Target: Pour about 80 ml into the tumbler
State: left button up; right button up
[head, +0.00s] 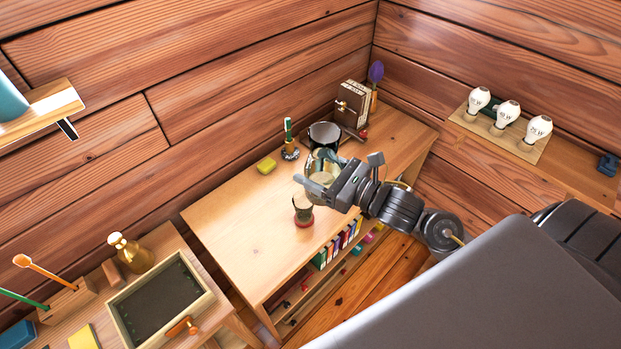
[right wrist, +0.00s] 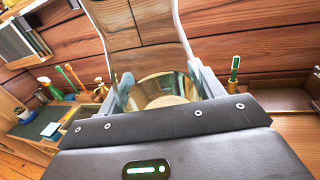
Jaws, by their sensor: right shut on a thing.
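The tumbler (head: 303,206) is a small clear glass standing upright on a reddish round base on the pine desk (head: 240,215). My right gripper (head: 320,178) is above and just behind it, shut on a clear glass vessel (head: 322,163). In the right wrist view the vessel (right wrist: 160,85) fills the space between the fingers, with a pale yellowish patch low inside. I cannot tell its liquid level, and no stream shows. The gripper partly hides the vessel in the head view. My left gripper is in neither view.
Books (head: 351,100) are at the back corner. A framed tray (head: 160,300) and brass bottle (head: 130,252) are on the left table. The desk's left part is clear.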

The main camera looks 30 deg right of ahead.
aim_at(303, 207)
jog(key=u, duration=1.35)
jog(key=k, duration=1.1)
jog(key=z, duration=0.15)
